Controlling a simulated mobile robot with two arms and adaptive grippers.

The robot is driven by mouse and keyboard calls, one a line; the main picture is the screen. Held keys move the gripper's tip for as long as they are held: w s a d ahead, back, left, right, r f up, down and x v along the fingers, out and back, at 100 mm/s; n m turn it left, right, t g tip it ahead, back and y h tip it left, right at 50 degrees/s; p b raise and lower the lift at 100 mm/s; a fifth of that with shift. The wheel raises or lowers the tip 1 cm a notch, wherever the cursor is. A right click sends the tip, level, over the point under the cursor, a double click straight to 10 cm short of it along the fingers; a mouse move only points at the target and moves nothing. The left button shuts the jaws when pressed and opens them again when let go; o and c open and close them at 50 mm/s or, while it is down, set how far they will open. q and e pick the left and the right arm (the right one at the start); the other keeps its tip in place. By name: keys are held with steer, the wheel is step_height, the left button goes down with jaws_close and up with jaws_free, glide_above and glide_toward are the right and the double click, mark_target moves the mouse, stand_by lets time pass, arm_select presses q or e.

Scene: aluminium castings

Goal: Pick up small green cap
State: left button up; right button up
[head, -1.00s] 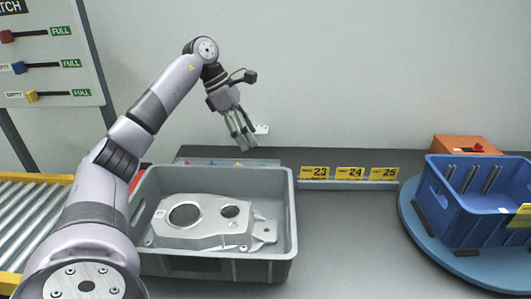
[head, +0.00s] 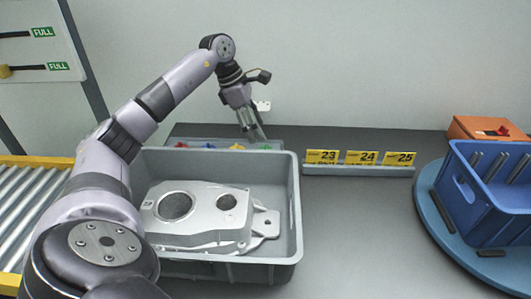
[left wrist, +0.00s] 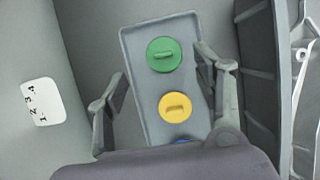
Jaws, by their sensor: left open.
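The small green cap (left wrist: 163,54) is a round disc with a raised bar across its top. It lies at one end of a narrow grey tray (left wrist: 140,100), beside a yellow cap (left wrist: 175,107). In the head view the green cap (head: 265,146) shows small at the tray's right end, behind the grey bin. My left gripper (head: 254,135) is open and empty, pointing down just above that end. In the left wrist view its fingers (left wrist: 163,66) stand on either side of the caps, with the green cap between the tips. My right gripper is not in view.
A grey bin (head: 296,200) holding an aluminium casting (head: 205,228) stands in front of the tray. The wall is close behind. Number labels (head: 361,158) stand to the right, and a blue crate (head: 470,200) sits on a round blue platform (head: 440,225).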

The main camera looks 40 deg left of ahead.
mark_target(265, 146)
arm_select(q)
steer(key=shift+s+p+x, duration=0.2)
steer(key=shift+p+x, duration=0.15)
steer(key=shift+x, duration=2.8)
steer(key=shift+f, duration=0.1)
steer(key=shift+c, duration=0.5)
steer(key=c, duration=0.9)
